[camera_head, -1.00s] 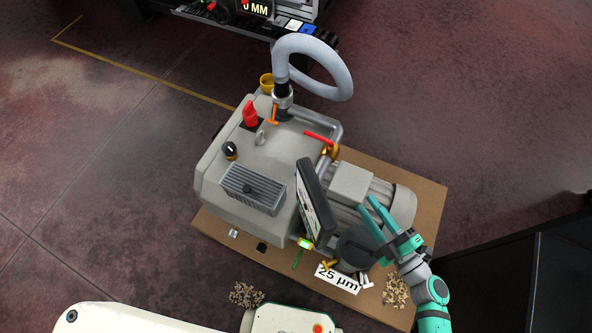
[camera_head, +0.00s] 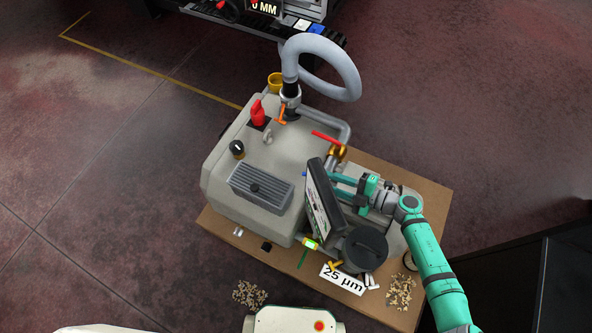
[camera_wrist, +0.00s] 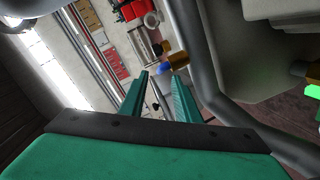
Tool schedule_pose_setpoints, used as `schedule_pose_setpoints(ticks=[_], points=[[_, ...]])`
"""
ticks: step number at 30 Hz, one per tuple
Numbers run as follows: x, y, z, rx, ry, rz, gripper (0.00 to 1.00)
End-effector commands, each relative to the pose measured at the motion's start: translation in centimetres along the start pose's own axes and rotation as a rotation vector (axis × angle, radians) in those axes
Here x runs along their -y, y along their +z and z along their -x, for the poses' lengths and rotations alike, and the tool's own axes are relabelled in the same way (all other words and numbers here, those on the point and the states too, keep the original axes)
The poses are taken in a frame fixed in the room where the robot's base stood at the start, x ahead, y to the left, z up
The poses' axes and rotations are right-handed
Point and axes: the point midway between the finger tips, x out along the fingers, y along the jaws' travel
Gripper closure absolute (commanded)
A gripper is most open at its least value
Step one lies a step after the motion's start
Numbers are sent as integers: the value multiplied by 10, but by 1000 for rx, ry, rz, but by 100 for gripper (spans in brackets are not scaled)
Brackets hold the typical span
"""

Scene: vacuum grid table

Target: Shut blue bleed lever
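The blue bleed lever (camera_wrist: 164,69) shows in the wrist view as a short blue end beside a brass fitting (camera_wrist: 180,60). It lies just past my fingertips, between them in the picture. In the head view only a small blue tip (camera_head: 305,173) shows at the left edge of the tilted panel; the rest is hidden. My gripper (camera_wrist: 162,78) is open and empty, its two green fingers apart. In the head view my gripper (camera_head: 343,184) reaches left over the motor, its fingertips partly behind the panel. I cannot tell whether the fingers touch the lever.
The dark tilted panel (camera_head: 323,198) stands close beside my fingers. A red lever (camera_head: 326,138) sits on a brass valve behind. A grey pipe (camera_wrist: 205,75) runs close to the right finger. A dark round canister (camera_head: 365,247) stands in front.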

Motion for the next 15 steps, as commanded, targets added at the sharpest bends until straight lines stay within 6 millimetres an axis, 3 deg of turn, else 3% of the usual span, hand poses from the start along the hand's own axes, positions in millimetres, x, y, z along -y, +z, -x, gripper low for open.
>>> schedule_pose_setpoints(ticks=[5, 15], points=[[0, 0, -16, -3, -1, -1, 71], [0, 0, -75, -3, 0, -2, 71]])
